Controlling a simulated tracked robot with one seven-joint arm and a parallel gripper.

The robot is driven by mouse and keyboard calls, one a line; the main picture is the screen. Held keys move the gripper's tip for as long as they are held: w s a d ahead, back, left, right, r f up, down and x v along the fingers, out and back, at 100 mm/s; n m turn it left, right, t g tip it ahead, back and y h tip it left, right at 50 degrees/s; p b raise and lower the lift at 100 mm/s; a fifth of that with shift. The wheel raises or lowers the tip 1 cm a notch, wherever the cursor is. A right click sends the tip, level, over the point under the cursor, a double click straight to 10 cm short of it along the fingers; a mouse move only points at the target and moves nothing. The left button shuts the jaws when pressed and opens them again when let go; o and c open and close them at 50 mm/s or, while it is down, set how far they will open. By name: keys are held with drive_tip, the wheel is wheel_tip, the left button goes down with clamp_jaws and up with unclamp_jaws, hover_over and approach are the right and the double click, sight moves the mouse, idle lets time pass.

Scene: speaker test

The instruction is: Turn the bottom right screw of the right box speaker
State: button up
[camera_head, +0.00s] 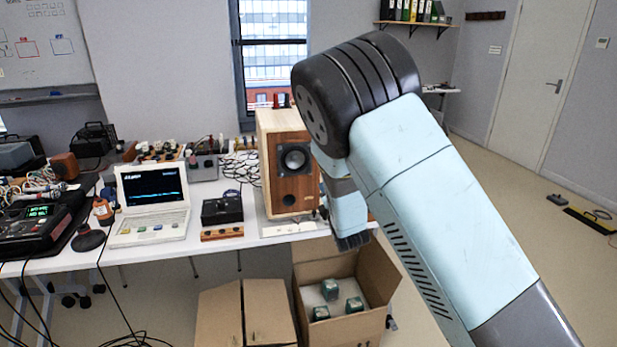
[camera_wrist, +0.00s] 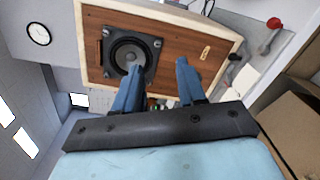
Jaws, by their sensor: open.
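One box speaker (camera_head: 289,190) with a reddish-brown front and pale wood sides stands on the white table, partly behind my arm. The wrist view shows the speaker (camera_wrist: 180,60) turned sideways, its driver end to the left. The left finger overlaps the driver frame. Whether a fingertip touches cannot be told. The fingers are hidden in the head view.
A laptop-like device (camera_head: 150,202) and a black box (camera_head: 222,210) stand left of the speaker on the white table (camera_head: 262,236). Cables (camera_head: 240,166) lie near the speaker. An open carton (camera_head: 372,283) and a closed carton (camera_head: 246,315) stand below the table's front edge.

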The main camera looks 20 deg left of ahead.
drive_tip(key=a+n, duration=0.1)
approach(310, 174)
drive_tip(key=shift+y, duration=0.4)
drive_tip(key=x, duration=0.8)
drive_tip(key=shift+d, duration=0.2)
drive_tip(key=shift+f, duration=0.1)
clamp_jaws()
drive_tip(key=shift+a, duration=0.45)
drive_tip(key=shift+w+d, duration=0.1)
drive_tip(key=shift+d, duration=0.3)
